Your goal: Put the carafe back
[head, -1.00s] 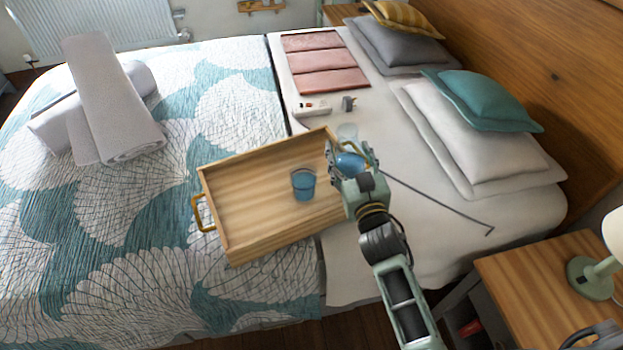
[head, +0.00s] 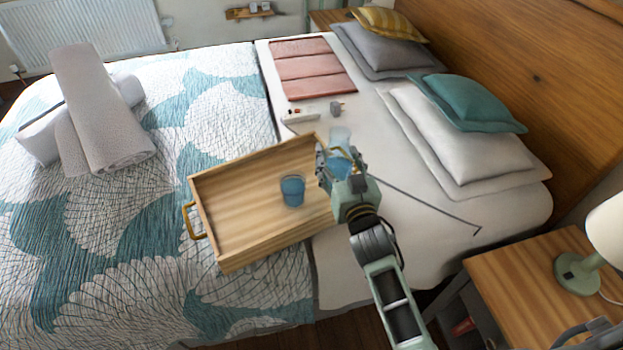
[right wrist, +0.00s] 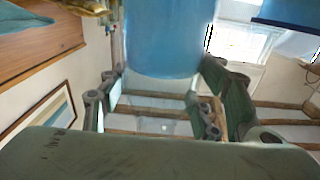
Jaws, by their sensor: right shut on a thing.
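The carafe (head: 340,135) is see-through, with a clear upper part and blue below. My right gripper (head: 336,168) is shut on it beside the right end of the wooden tray (head: 240,222); the gripper partly hides it. I cannot tell whether its base touches anything. In the right wrist view the carafe's blue body (right wrist: 165,40) fills the top middle, between the fingers. A blue tumbler (head: 292,190) stands inside the tray, left of the carafe.
The tray lies across the patterned quilt (head: 150,280) and white sheet. A thin dark rod (head: 430,205) lies right of my gripper. A power strip (head: 302,116) and plug (head: 336,108) lie behind. Pillows (head: 450,135) are at right, a nightstand (head: 520,290) at lower right.

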